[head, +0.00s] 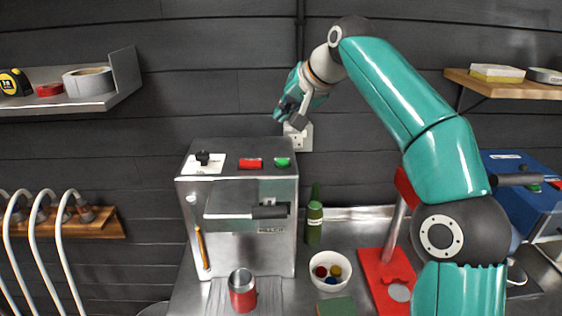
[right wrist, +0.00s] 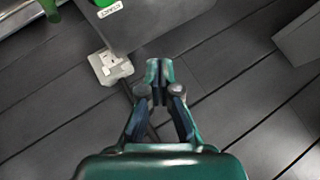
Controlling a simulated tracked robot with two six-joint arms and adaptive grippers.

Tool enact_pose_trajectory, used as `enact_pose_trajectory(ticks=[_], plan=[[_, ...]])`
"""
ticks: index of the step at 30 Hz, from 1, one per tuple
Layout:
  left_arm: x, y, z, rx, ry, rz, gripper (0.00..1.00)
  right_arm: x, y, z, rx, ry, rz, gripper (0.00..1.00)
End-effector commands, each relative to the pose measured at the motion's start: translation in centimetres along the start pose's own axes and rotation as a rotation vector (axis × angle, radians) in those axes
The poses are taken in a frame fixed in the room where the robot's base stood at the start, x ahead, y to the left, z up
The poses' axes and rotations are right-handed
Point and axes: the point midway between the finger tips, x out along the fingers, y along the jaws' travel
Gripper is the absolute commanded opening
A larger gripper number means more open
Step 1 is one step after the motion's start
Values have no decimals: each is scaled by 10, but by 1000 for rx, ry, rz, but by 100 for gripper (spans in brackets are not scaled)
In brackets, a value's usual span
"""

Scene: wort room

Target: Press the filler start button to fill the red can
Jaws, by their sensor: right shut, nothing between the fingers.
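The steel filler (head: 240,190) stands against the dark wall in the head view. Its sloped top carries a black knob (head: 203,157), a red button (head: 251,163) and a green button (head: 282,162). The red can (head: 242,298), open at the top, stands upright at the filler's lower front. My right gripper (head: 283,114) is raised above and behind the green button, apart from it. In the right wrist view its fingers (right wrist: 161,75) are shut and empty, and a green button (right wrist: 103,3) with a small label shows at the top edge. My left gripper is out of view.
A wall socket (head: 300,137) is close to my right gripper; it also shows in the right wrist view (right wrist: 110,67). A green bottle (head: 314,222), a white bowl of caps (head: 330,284) and a red stand (head: 372,270) are right of the filler. Shelves flank the wall.

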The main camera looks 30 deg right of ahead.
Motion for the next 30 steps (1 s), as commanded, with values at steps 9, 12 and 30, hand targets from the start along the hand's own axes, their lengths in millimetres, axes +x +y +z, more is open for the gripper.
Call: enact_pose_trajectory(ticks=[9, 12, 30], plan=[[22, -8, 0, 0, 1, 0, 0, 24, 22, 18, 4, 4, 2, 0], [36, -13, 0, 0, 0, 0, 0, 34, 29, 25, 4, 4, 2, 0], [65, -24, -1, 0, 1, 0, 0, 57, 47, 42, 5, 5, 2, 0]])
